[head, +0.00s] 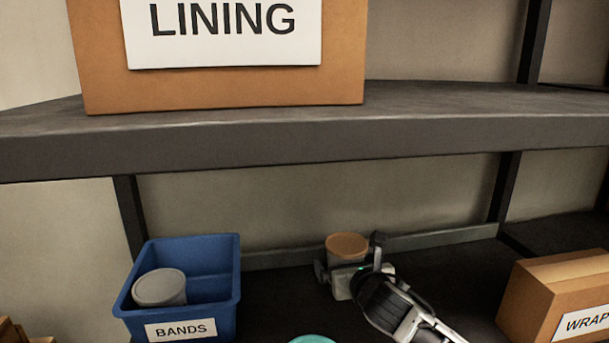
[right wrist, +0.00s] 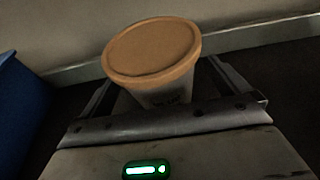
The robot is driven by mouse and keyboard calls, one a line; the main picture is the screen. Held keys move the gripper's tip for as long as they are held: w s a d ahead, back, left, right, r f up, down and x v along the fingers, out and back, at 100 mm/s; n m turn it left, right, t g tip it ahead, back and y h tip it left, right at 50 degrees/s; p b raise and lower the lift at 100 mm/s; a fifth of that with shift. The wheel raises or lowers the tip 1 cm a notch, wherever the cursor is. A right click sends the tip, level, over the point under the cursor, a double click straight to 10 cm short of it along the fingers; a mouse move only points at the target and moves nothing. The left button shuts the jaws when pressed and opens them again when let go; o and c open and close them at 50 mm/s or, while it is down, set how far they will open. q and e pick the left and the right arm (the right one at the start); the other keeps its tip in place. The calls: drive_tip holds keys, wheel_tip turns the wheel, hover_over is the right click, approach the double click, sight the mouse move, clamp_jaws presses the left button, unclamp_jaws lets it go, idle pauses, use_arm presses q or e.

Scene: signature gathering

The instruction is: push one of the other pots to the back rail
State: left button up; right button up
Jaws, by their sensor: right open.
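A pot with a tan-orange lid (head: 347,245) stands upright on the lower shelf near the back rail (head: 275,258). My right gripper (head: 349,256) is open around it, one finger on each side. In the right wrist view the pot (right wrist: 153,50) stands just in front of my palm, and its lid overlaps the rail (right wrist: 240,40); I cannot tell whether pot and rail touch. A grey-lidded pot (head: 160,287) is in the blue bin. A teal lid (head: 313,339) shows at the bottom edge, mostly cut off. My left gripper is not in view.
The blue bin labelled BANDS (head: 224,290) stands left of the pot. A cardboard box labelled WRAP (head: 530,295) stands at the right. The upper shelf (head: 430,133) with the LINING box (head: 345,60) overhangs above. Dark shelf floor between bin and pot is clear.

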drive_tip(key=shift+w+a, duration=0.15)
drive_tip(key=shift+w, duration=0.75)
drive_tip(key=shift+s+d, duration=0.25)
drive_tip(key=shift+s, duration=1.1)
drive_tip(key=shift+s+d, duration=0.25)
drive_tip(key=shift+s, duration=1.05)
